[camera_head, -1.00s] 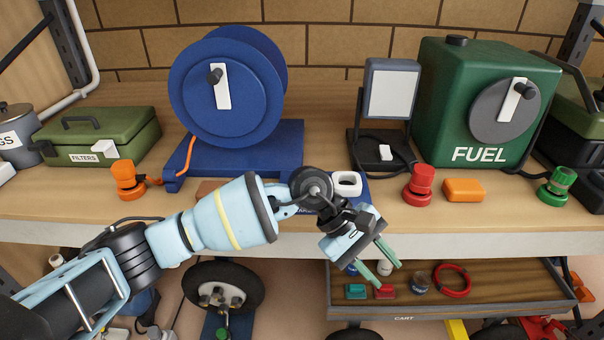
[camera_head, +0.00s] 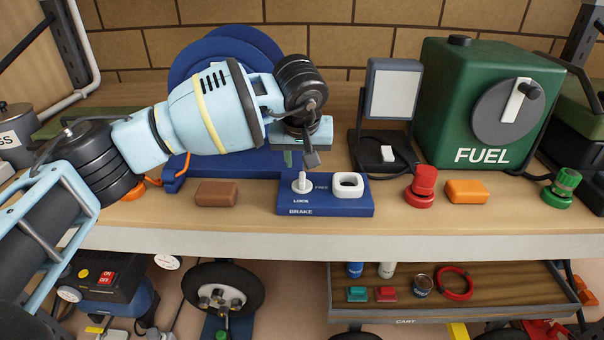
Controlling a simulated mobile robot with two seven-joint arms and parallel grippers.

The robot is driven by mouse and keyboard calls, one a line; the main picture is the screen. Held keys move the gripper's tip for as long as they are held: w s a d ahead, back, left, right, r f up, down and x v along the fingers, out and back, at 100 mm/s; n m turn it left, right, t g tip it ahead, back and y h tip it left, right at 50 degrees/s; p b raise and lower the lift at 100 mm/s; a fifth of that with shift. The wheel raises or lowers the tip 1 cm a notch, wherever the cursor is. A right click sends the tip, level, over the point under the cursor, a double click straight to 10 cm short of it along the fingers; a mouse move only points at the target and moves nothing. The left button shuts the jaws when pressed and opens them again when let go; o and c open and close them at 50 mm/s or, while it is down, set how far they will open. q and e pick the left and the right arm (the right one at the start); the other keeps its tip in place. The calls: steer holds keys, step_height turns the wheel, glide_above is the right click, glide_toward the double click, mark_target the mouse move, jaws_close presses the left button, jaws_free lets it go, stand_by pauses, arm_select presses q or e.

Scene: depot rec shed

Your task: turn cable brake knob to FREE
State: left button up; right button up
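The blue brake block (camera_head: 328,210) sits at the shelf's front edge, marked BRAKE, with LOCK and FREE labels. Its small white knob (camera_head: 302,183) stands on the left part, just above the word LOCK; FREE is to its right. I cannot make out which way the knob points. My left gripper (camera_head: 289,158) hangs just above and behind the knob, fingers pointing down, apart from it. The blue cable reel (camera_head: 222,45) stands behind, mostly covered by my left arm. My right gripper is not in view.
A white ring-shaped piece (camera_head: 348,184) sits on the block's right part. A brown block (camera_head: 216,193) lies to the left; a red knob (camera_head: 421,186) and orange block (camera_head: 465,191) lie to the right. A lamp (camera_head: 391,95) and green fuel tank (camera_head: 470,75) stand behind.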

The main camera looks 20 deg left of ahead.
mark_target(302, 177)
arm_select(q)
steer(key=shift+x, duration=3.2)
steer(key=shift+c, duration=0.3)
jaws_close()
